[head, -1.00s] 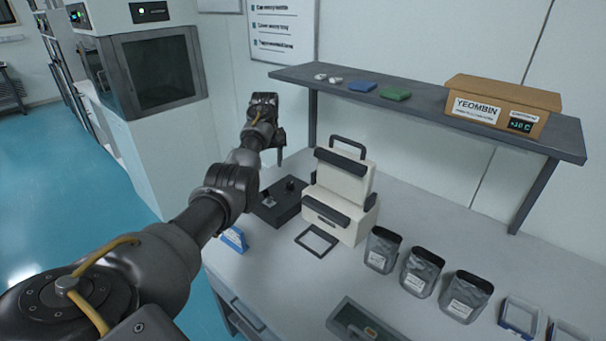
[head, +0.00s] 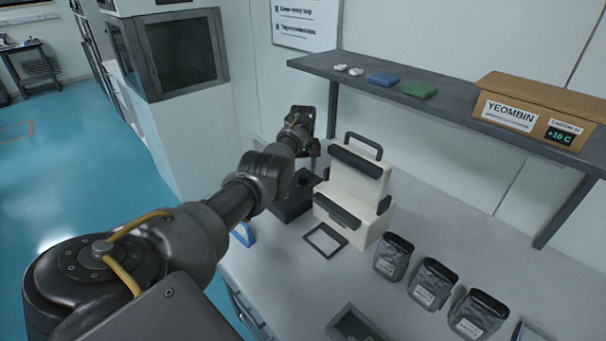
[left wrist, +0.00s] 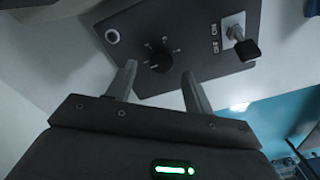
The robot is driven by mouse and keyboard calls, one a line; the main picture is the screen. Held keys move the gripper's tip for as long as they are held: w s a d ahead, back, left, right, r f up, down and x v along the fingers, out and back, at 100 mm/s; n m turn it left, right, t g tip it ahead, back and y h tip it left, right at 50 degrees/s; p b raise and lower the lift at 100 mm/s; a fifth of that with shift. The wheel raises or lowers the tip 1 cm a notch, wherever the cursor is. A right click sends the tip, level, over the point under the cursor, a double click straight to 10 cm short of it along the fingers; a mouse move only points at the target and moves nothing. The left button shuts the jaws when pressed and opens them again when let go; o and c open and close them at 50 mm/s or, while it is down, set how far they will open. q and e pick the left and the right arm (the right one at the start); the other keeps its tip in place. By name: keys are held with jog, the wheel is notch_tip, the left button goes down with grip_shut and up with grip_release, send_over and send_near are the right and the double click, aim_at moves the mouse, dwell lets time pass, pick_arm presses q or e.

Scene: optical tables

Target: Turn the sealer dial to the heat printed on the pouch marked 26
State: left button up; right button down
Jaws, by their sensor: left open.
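The sealer's dark control box (head: 292,208) stands on the table left of the cream sealer (head: 350,205). In the left wrist view its round black dial (left wrist: 159,58) has small marks around it, too small to read. My left gripper (head: 311,160) is over the box in the head view. In the left wrist view my left gripper (left wrist: 159,72) is open, its fingertips to either side of the dial and just short of it; contact is not visible. Three silver pouches (head: 393,258), (head: 433,284), (head: 478,315) stand right of the sealer; their labels are unreadable. My right gripper is out of view.
A toggle switch (left wrist: 236,32) marked ON and OFF is on the same panel. A black frame (head: 325,240) lies before the sealer. A shelf (head: 450,108) above holds a carton (head: 540,108) labelled YEOMBIN with a +10 C display. A blue-edged stand (head: 243,234) is near the table edge.

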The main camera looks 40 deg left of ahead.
aim_at(302, 177)
pick_arm(q)
jog(key=shift+f+b, duration=0.3)
jog(key=shift+f, duration=1.25)
jog(key=shift+s, duration=0.1)
jog(key=c, duration=1)
